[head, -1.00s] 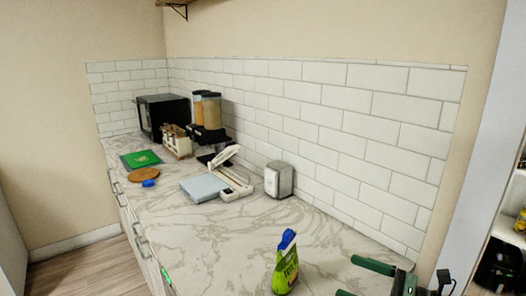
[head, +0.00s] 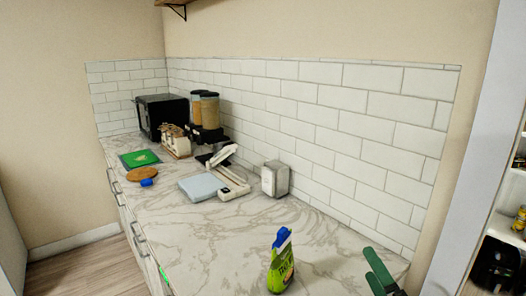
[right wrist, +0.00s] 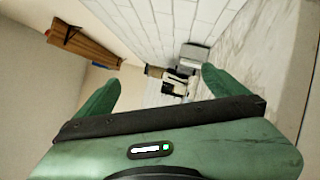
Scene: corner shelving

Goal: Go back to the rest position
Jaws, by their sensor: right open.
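My right gripper (head: 380,272) shows at the lower right of the head view, over the right end of the marble counter (head: 215,232). In the right wrist view its two green fingers (right wrist: 158,92) are spread wide with nothing between them. A green bottle with a blue cap (head: 281,262) stands upright on the counter to the left of the gripper, apart from it. My left gripper is not in view.
Shelving (head: 510,215) is at the far right. The counter's front middle is clear.

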